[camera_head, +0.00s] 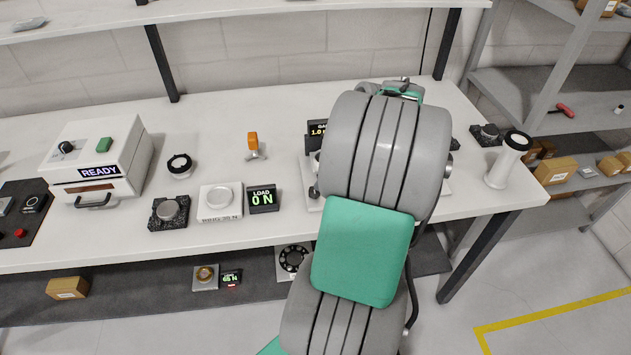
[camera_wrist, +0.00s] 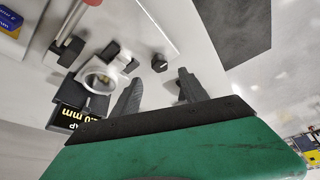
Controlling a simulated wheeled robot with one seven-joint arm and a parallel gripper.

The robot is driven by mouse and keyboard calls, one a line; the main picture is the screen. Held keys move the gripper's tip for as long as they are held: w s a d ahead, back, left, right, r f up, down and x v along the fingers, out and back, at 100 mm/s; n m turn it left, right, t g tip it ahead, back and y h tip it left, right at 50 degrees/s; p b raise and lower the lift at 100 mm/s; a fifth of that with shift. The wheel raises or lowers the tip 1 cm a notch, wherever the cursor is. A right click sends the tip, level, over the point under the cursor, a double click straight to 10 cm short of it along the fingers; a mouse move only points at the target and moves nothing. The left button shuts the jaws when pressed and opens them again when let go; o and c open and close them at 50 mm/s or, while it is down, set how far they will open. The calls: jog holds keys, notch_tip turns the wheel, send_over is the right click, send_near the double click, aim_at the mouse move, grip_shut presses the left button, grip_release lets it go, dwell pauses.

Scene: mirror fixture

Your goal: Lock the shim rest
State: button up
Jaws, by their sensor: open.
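A white fixture (camera_head: 311,190) stands on the bench, mostly hidden behind my arm in the head view. In the wrist view its plate (camera_wrist: 145,30) carries a pale ring-shaped part (camera_wrist: 100,78), a dark block (camera_wrist: 118,56) beside it, and a small black knob (camera_wrist: 159,63). I cannot tell for sure which part is the shim rest or its lock. A gap display (camera_wrist: 72,117) is at the lower left there; it also shows in the head view (camera_head: 318,130). My gripper (camera_wrist: 160,92) is open and empty, its dark fingers apart, the knob just beyond the space between them.
On the bench are a READY box (camera_head: 100,150), a load display (camera_head: 262,199), a scale-like white block (camera_head: 219,205), an orange-topped part (camera_head: 253,145) and a white cylinder (camera_head: 507,162).

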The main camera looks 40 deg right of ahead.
aim_at(314, 192)
jog(key=x, duration=0.6)
jog(key=shift+w+a+f+p, duration=0.15)
jog(key=shift+f+p, duration=0.1)
jog(key=shift+p, duration=0.15)
jog(key=shift+c, duration=0.3)
grip_shut()
